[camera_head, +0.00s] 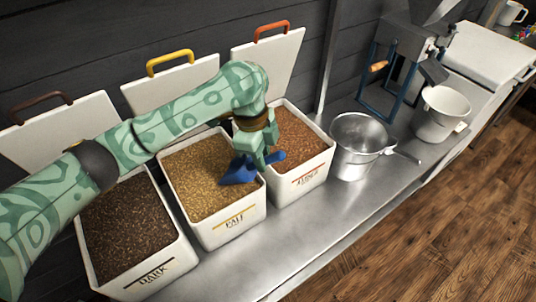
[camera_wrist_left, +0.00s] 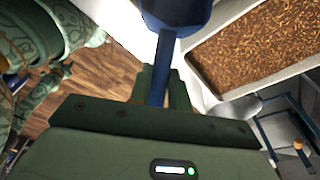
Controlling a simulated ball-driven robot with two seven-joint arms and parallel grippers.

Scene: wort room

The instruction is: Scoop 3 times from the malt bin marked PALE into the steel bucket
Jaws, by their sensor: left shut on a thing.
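My left gripper (camera_head: 262,155) is shut on the handle of a blue scoop (camera_head: 238,172). In the head view the scoop is at the right side of the PALE malt bin (camera_head: 232,228), over its light brown grain. I cannot tell whether it touches the grain or holds any. The steel bucket (camera_head: 352,163) stands upright on the counter, right of the bins; I see grey metal inside and no clear grain. My right gripper is not in view.
The DARK bin (camera_head: 150,275) stands left of PALE, and a reddish-grain bin (camera_head: 303,182) stands right, between PALE and the bucket. Their lids are open behind. A mill (camera_head: 405,60) and a white pail (camera_head: 440,112) stand beyond the bucket. The counter front (camera_head: 300,240) is clear.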

